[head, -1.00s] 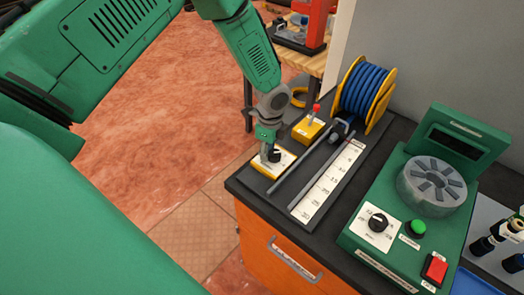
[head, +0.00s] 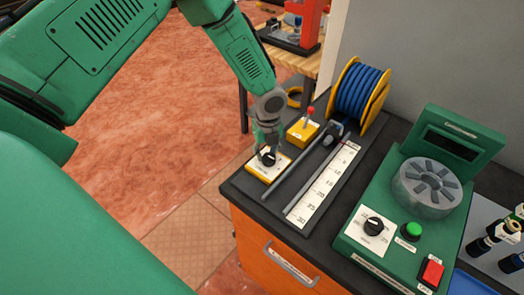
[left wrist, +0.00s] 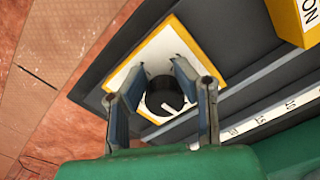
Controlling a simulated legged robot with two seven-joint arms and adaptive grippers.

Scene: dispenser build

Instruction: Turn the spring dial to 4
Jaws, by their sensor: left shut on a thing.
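A black dial knob (head: 268,158) with a white pointer line sits on the white-faced yellow box (head: 252,175) at the bench's left front corner. My left gripper (head: 266,150) points down over this box. In the left wrist view its two fingers (left wrist: 163,95) stand on either side of the knob (left wrist: 163,97) and are shut on it. The pointer line faces the lower right there. The scale marks are hidden or too small to read. Another black dial (head: 373,226) is on the green machine (head: 352,245), apart from my gripper. My right gripper is out of view.
Close by are a yellow box with a red-tipped lever (head: 303,130), a grey rod (head: 292,172) and a white ruler strip (head: 320,188). A blue hose reel (head: 358,92) stands behind. Green (head: 412,230) and red (head: 432,271) buttons are on the machine.

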